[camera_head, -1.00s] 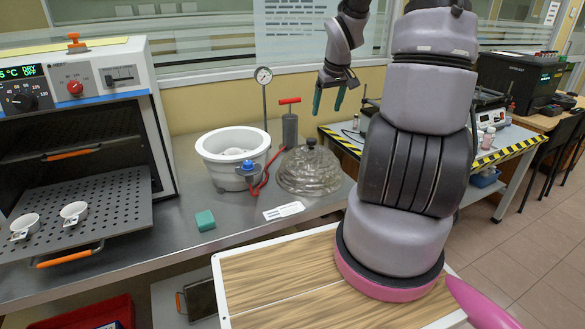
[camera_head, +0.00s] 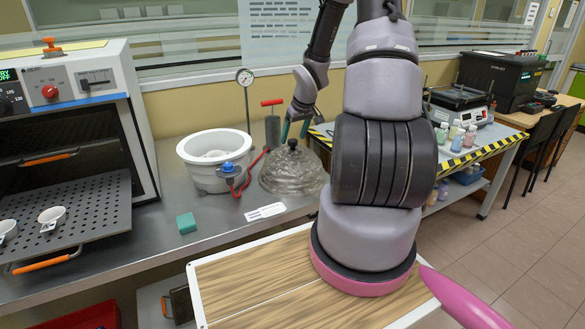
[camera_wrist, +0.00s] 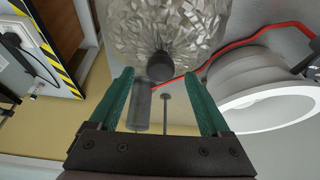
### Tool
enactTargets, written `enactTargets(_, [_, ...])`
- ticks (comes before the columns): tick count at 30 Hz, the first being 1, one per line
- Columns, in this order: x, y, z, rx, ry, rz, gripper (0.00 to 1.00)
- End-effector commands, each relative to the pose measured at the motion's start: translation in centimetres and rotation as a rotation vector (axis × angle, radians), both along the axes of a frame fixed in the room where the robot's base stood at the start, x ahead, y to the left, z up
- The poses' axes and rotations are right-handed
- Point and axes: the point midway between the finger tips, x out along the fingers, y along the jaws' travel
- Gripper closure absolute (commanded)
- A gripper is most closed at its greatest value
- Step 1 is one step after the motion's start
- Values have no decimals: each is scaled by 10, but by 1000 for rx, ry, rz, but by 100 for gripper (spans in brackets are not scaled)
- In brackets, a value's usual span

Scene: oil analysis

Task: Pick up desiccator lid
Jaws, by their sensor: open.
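The desiccator lid (camera_head: 293,172) is a clear, faceted glass dome with a dark knob (camera_head: 292,143) on top. It rests on the steel bench, right of the white desiccator bowl (camera_head: 214,160). My gripper (camera_head: 295,130) is above the lid, with its green fingers pointing down around or just beside the knob. In the wrist view, the lid (camera_wrist: 165,25) is at the top, and its knob (camera_wrist: 160,67) appears between the open fingertips (camera_wrist: 160,80). No contact between fingers and knob can be made out.
A pressure gauge (camera_head: 244,77) on a stand and a grey pump (camera_head: 272,130) with a red handle stand behind the lid. A red hose (camera_head: 252,165) runs beside the bowl. A green block (camera_head: 186,223) and a white label (camera_head: 265,211) lie on the bench (camera_head: 150,240).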

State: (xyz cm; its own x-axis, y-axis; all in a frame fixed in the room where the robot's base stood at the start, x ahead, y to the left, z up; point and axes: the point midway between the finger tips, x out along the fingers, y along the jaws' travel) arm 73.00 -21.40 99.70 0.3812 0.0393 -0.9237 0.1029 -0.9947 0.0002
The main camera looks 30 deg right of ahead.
Motion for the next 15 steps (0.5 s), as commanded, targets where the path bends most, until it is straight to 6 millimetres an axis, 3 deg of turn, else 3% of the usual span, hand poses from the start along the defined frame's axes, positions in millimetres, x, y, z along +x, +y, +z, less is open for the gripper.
enactTargets(6, [8, 2, -27, 0, 1, 1, 19])
enactTargets(14, [9, 1, -29, 0, 1, -1, 19])
enactTargets(15, [9, 1, -29, 0, 1, -1, 30])
